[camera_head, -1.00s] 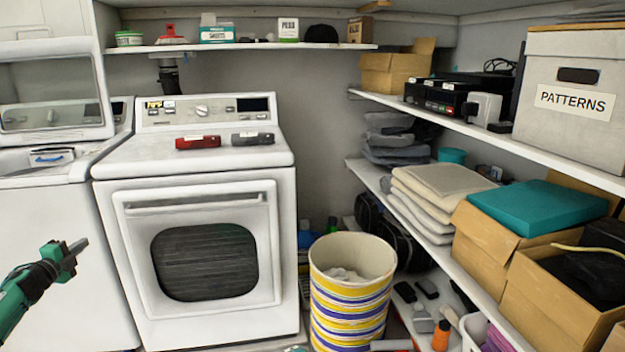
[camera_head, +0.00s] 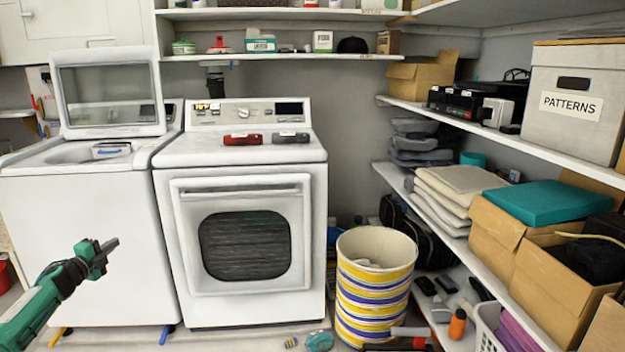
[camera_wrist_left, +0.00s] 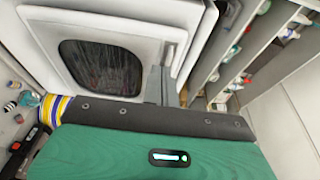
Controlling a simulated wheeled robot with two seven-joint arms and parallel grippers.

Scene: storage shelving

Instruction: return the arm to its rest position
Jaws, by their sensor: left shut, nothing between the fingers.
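My left arm, green and black, comes in from the lower left of the head view. Its gripper (camera_head: 112,244) is shut and empty, in front of the white top-loading washer (camera_head: 80,240) and left of the front-loading dryer (camera_head: 310,240). In the left wrist view the shut fingers (camera_wrist_left: 165,86) show with nothing between them, and the dryer's dark window (camera_wrist_left: 100,68) is behind them to the left. My right gripper is not in view.
A striped bin (camera_head: 375,290) stands right of the dryer. Shelves with boxes (camera_head: 535,250) and folded cloths (camera_head: 440,195) line the right side. A red device (camera_head: 243,140) and a grey device (camera_head: 291,138) lie on the dryer. Small items (camera_head: 318,341) lie on the floor in front.

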